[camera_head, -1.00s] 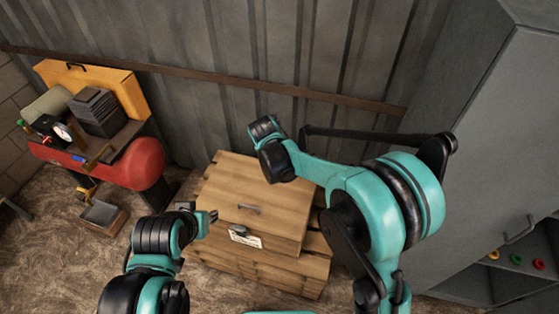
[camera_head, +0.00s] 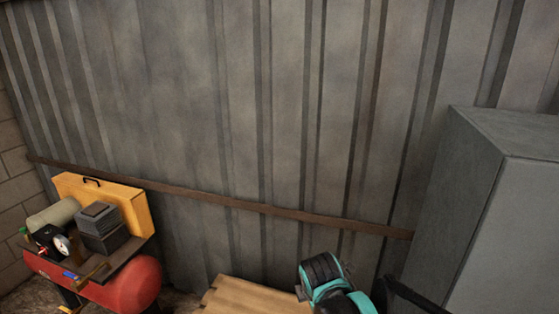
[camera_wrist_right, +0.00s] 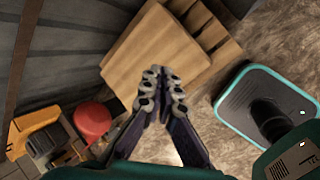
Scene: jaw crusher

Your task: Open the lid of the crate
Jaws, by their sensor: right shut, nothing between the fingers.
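The wooden crate (camera_wrist_right: 140,48) shows in the right wrist view, with its flat lid (camera_wrist_right: 125,60) lying closed on top. Only the back part of the lid (camera_head: 245,298) shows at the bottom of the head view. My right gripper (camera_wrist_right: 161,88) is shut and empty, with its fingertips over the near edge of the crate in the picture. I cannot tell whether they touch it. The lid's handle is not visible now. My left gripper is out of view.
A red compressor tank (camera_head: 130,285) with a yellow case (camera_head: 110,200) and dark boxes stands left of the crate. A corrugated metal wall (camera_head: 230,110) rises behind. A grey cabinet (camera_head: 460,210) stands at the right. Bare floor (camera_wrist_right: 275,48) shows beside the crate.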

